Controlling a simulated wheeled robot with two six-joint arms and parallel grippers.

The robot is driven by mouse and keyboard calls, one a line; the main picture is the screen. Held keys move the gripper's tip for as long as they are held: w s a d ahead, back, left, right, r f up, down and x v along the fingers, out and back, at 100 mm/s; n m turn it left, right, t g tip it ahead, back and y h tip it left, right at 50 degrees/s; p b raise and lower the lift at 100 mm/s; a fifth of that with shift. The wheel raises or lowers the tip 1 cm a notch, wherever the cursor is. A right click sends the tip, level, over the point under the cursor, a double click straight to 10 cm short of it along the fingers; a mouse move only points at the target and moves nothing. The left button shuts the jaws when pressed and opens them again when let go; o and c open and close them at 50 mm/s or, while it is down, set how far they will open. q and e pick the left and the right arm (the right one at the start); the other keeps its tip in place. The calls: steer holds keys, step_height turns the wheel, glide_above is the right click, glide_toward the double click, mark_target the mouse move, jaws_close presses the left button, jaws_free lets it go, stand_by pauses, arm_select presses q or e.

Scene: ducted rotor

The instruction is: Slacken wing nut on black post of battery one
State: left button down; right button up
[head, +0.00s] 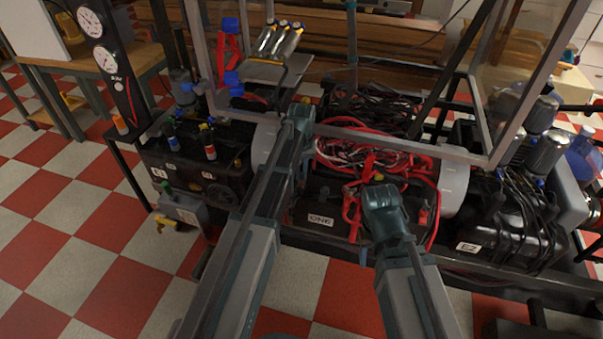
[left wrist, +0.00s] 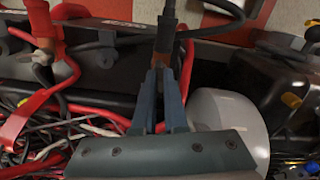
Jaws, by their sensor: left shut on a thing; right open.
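Battery one (head: 320,221) is the dark middle case with a white label in the head view. Its dark top also shows in the left wrist view (left wrist: 100,58). My left gripper (left wrist: 161,76) is shut at a brownish fitting (left wrist: 162,62) beneath a dark cable clamp (left wrist: 167,28). That fitting appears to be the wing nut on the black post; the fingers hide most of it, and in the head view my left gripper (head: 299,112) and arm cover this spot. A red clamped post (left wrist: 42,25) stands at the left wrist view's left. My right gripper (head: 383,197) is open, near the red cables.
Loose red and black cables (head: 365,150) lie behind the battery. A pale cylinder (left wrist: 228,115) sits beside my left fingers. A battery with coloured-capped fittings (head: 205,170) stands left; another labelled E2 (head: 520,235) stands right. A clear-panelled frame (head: 400,148) rises behind.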

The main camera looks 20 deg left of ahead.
stand_by(0.5)
arm_select(q)
steer(key=c, duration=1)
jaws_free()
steer(key=shift+o, duration=0.2)
step_height(320, 180, up, 14)
steer(key=p, duration=1.4)
steer(key=shift+f, duration=0.1)
